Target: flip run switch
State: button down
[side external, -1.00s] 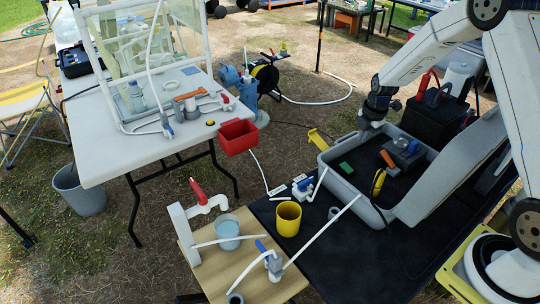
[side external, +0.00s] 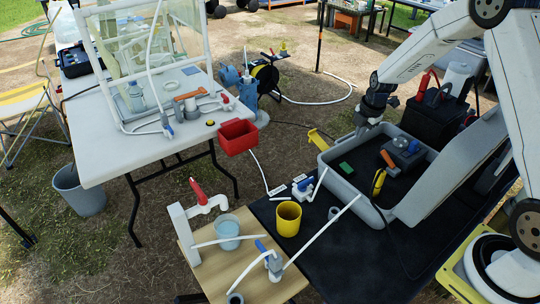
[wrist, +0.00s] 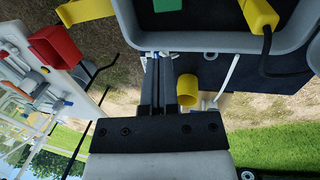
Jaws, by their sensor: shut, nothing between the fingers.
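The grey open case (side external: 338,187) stands on the dark table mat, its lid tilted up at the right. Inside it are a green block (side external: 346,169), an orange part (side external: 387,158), a blue-grey unit (side external: 406,146) and a yellow-and-black handheld device (side external: 378,182). I cannot tell which of these carries the run switch. My gripper (side external: 362,130) is shut and empty, near the case's back left rim. In the wrist view, its fingers (wrist: 158,60) reach toward the case wall (wrist: 215,42); the green block (wrist: 167,5) and yellow device (wrist: 258,14) show only partly.
A yellow cup (side external: 289,219), a small blue-handled valve (side external: 302,187) and white tubing stand left of the case. A red bin (side external: 237,136) hangs at the white table (side external: 100,165). A black battery-like box (side external: 436,117) stands behind the case.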

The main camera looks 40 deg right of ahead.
aim_at(346, 168)
jog(key=shift+f, duration=0.1)
jog(key=shift+w+f, duration=0.45)
jog(key=shift+f, duration=1.8)
jog(key=shift+w+f, duration=0.45)
jog(key=shift+f, duration=1.85)
jog(key=shift+w+f, duration=0.45)
jog(key=shift+f, duration=1.8)
jog(key=shift+w+f+g, duration=0.15)
jog(key=shift+f+g, duration=0.1)
jog(key=shift+g, duration=0.05)
jog(key=shift+s+a+r, duration=0.1)
jog(key=shift+s, duration=0.8)
jog(key=shift+r, duration=0.2)
